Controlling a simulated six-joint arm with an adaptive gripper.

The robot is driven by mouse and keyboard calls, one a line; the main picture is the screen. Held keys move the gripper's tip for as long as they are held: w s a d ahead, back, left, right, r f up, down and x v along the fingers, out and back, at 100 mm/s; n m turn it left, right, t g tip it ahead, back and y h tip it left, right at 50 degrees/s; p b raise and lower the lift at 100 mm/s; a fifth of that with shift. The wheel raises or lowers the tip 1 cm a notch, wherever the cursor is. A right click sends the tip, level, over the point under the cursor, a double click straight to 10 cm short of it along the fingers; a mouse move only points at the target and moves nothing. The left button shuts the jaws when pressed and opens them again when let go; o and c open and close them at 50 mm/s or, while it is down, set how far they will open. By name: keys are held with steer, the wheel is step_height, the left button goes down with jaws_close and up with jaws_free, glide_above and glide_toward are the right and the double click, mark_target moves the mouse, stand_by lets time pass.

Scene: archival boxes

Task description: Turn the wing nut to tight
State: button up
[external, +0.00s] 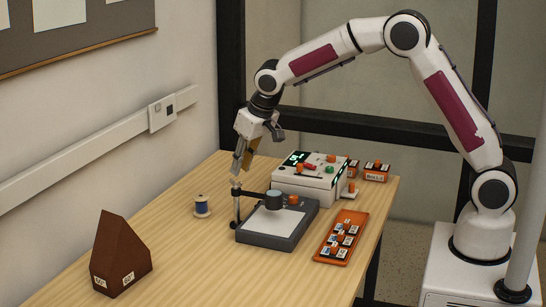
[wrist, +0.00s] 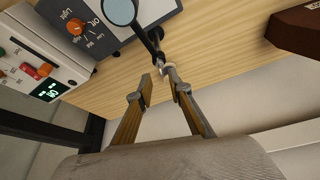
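A grey light box (external: 295,222) with a pale top panel stands on the table. A dark arm (external: 252,193) with a round lens (external: 273,199) reaches over it from an upright post (external: 237,208) at its left edge. My gripper (external: 236,180) points down at the top of this post. In the wrist view, my gripper's fingertips (wrist: 160,76) stand apart. A small metallic piece (wrist: 163,69), apparently the wing nut, shows at the fingertips near the right one. I cannot tell whether they touch it. The lens also shows in the wrist view (wrist: 121,11). The nut's wings are not clear.
A white control box (external: 310,182) stands behind the light box, with small orange boxes (external: 376,172) beyond it. An orange tray (external: 341,238) lies to the right.

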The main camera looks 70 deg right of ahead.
mark_target(236, 184)
steer(key=shift+x, duration=2.25)
jaws_close()
